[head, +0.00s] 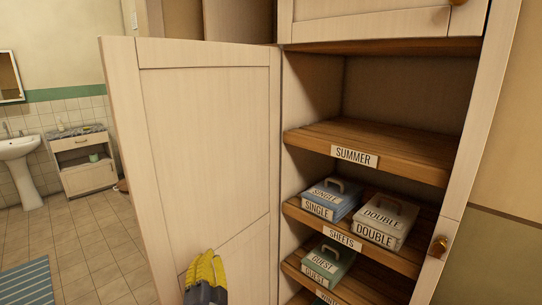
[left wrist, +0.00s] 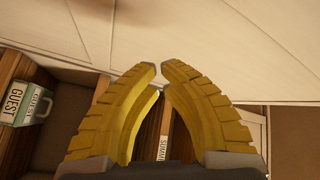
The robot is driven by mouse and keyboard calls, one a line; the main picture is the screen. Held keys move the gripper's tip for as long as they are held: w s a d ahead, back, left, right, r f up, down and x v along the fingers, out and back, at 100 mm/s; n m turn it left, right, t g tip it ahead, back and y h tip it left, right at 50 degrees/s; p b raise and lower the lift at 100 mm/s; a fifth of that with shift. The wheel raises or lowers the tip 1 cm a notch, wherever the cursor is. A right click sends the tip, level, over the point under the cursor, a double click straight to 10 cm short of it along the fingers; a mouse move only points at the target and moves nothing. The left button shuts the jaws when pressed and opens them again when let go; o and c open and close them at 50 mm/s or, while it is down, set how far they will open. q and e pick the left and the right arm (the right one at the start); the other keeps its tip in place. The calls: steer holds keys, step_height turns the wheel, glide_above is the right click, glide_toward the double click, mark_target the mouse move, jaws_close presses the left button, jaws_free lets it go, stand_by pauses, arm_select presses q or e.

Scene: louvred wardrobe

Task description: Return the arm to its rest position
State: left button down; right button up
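My left gripper (head: 205,265), with yellow ribbed fingers, is at the bottom of the head view, in front of the lower part of the open wardrobe door (head: 205,150). In the left wrist view its fingertips (left wrist: 160,76) nearly meet, with only a thin gap and nothing held between them. A pale panelled surface (left wrist: 240,45) lies beyond the tips; I cannot tell whether they touch it. Most of the left arm is hidden below the frame. My right gripper is not in view.
Wooden shelves right of the door hold a blue SINGLE box (head: 331,199), a white DOUBLE box (head: 385,220) and a green GUEST box (head: 328,263). The SUMMER shelf (head: 390,142) is empty. A sink (head: 20,165) and small cabinet (head: 88,165) stand far left, beyond open tiled floor.

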arm_select(q)
steer(key=s+a+f+n+g+y, duration=0.1)
steer(key=s+a+f+g, duration=0.35)
steer(key=s+f, duration=0.5)
steer(key=s+a+f+n+g, duration=0.1)
steer(key=s+a+f+g, duration=0.4)
steer(key=s+f, duration=0.4)
steer(key=s+a+f+n+g+y, duration=0.1)
steer(key=s+a+f+g, duration=0.2)
steer(key=s+a+f, duration=0.6)
steer(key=s+d+f+g+h, duration=0.1)
steer(key=s+d+f, duration=0.15)
steer(key=f, duration=0.85)
steer(key=s+d+f+g+h, duration=0.1)
steer(key=d+f, duration=0.3)
steer(key=f, duration=0.6)
steer(key=s+d+f+g+h, duration=0.1)
steer(key=s+d+f+h, duration=0.15)
steer(key=f, duration=0.85)
steer(key=s+f+n+g, duration=0.2)
steer(key=s+f+n, duration=0.1)
steer(key=s+f, duration=1.5)
steer(key=s, duration=0.2)
steer(key=shift+s+f, duration=0.3)
steer(key=shift+s, duration=0.05)
steer(key=c, duration=2.1)
jaws_free()
steer(key=shift+h, duration=0.25)
jaws_close()
